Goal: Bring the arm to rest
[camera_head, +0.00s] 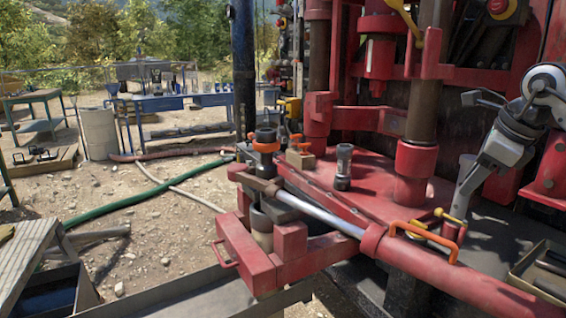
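My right arm comes in from the right edge, bent down and to the left. My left arm and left gripper are out of the picture.
The red drilling rig (375,195) fills the middle and right, with upright pipes and a long red bar (430,272) with an orange handle (425,243). A metal tray (540,270) is at lower right. A blue table (175,105) stands behind. Open gravel with hoses lies left.

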